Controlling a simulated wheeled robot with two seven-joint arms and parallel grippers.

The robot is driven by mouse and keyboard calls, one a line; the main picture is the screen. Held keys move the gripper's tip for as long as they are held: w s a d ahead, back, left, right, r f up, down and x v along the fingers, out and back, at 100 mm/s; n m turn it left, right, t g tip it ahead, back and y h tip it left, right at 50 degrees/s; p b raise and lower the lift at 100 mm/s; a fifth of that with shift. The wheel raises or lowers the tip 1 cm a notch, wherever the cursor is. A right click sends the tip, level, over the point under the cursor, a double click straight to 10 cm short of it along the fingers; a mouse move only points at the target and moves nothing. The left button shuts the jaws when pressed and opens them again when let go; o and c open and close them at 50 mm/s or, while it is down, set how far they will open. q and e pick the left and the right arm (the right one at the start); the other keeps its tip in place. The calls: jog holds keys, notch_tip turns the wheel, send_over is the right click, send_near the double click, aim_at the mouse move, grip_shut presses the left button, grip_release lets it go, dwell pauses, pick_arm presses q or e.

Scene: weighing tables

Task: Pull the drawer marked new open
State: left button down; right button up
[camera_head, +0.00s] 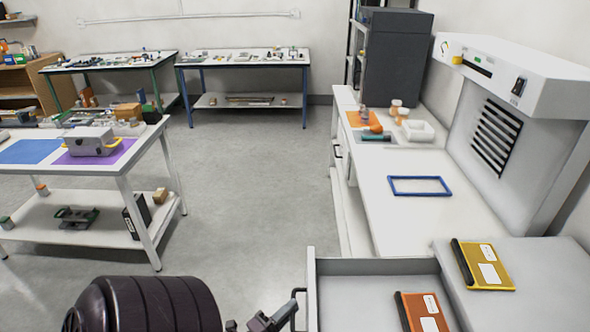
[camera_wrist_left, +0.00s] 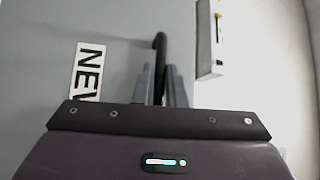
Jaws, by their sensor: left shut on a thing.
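The drawer (camera_head: 311,277) stands pulled out from the bench at the lower right of the head view, its inside showing. In the left wrist view its grey front (camera_wrist_left: 120,30) carries a white label reading NEW (camera_wrist_left: 88,72), partly hidden by the gripper body. The dark bar handle (camera_wrist_left: 160,50) also shows in the head view (camera_head: 298,292). My left gripper (camera_head: 284,312) is shut on this handle; its fingers show on both sides of it in the left wrist view (camera_wrist_left: 160,88). My right gripper is not in view.
An orange case (camera_head: 423,313) lies inside the drawer. A yellow case (camera_head: 483,266) lies on the bench top above. A blue frame (camera_head: 419,186) lies on the white bench behind, beside a hood (camera_head: 510,70). A white table (camera_head: 128,165) stands left; the floor between is clear.

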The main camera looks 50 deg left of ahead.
pick_arm(q)
jog(key=c, duration=1.5)
grip_release()
jog(key=s, duration=0.2)
jog(key=s+b, duration=0.1)
jog(key=s, duration=0.2)
jog(key=s+d+f+b, duration=0.1)
jog(key=s, duration=0.1)
jog(key=shift+s, duration=0.35)
